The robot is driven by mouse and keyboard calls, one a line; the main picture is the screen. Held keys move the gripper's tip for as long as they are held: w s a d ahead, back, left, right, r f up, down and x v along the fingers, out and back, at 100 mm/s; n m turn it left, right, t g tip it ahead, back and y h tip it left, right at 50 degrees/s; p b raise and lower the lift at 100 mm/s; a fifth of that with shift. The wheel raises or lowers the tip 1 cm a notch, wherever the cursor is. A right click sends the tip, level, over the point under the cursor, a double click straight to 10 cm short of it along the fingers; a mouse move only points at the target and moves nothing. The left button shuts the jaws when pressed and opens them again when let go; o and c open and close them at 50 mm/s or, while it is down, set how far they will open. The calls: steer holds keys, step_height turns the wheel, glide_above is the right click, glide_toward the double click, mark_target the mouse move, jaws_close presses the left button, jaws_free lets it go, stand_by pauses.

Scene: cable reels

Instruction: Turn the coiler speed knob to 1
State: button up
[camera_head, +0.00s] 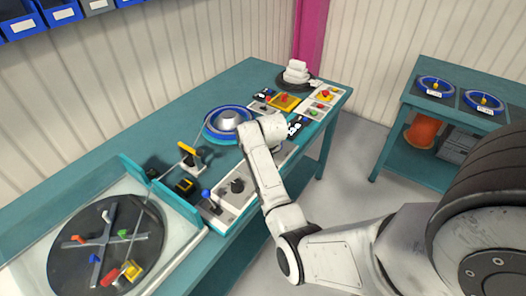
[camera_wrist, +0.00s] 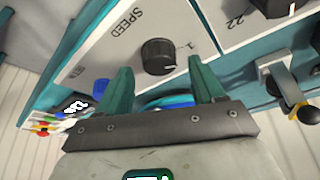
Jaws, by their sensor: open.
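In the wrist view the coiler speed knob (camera_wrist: 158,56) is a round, ribbed black knob on a white panel (camera_wrist: 95,52) lettered SPEED. A small mark that looks like a 1 is printed right of the knob. I cannot make out which way the knob points. My gripper (camera_wrist: 162,75) is open. Its two dark green fingers show on the left and right, with the knob lying just beyond the gap between their tips. I see no contact. In the head view my own arm covers the gripper and this knob.
A second white panel (camera_head: 237,190) with a black knob and a blue-tipped lever (camera_head: 206,194) adjoins on the left. A blue reel (camera_head: 229,122) lies behind. A turntable (camera_head: 105,245) fills the bench's left end. Boxes with coloured buttons (camera_head: 318,108) stand right. Floor is clear between the benches.

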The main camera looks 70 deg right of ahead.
steer(key=v, duration=0.9)
steer(key=shift+a, duration=0.1)
steer(key=s+a+f+n+g+y, duration=0.1)
steer(key=a+f+n, duration=0.15)
steer(key=a, duration=0.55)
steer(key=s+a+f+n, duration=0.1)
steer(key=s+a+f, duration=0.1)
steer(key=a+f, duration=0.35)
steer(key=s+a+f+n+y, duration=0.1)
steer(key=s+a+n, duration=0.1)
steer(key=s+a, duration=0.3)
steer(key=s+a+n+g+b, duration=0.1)
steer(key=s+a, duration=0.5)
steer(key=a, duration=0.7)
steer(key=shift+a+f+n+y, duration=0.25)
steer(key=shift+f+n+y, duration=0.15)
steer(key=shift+n, duration=0.25)
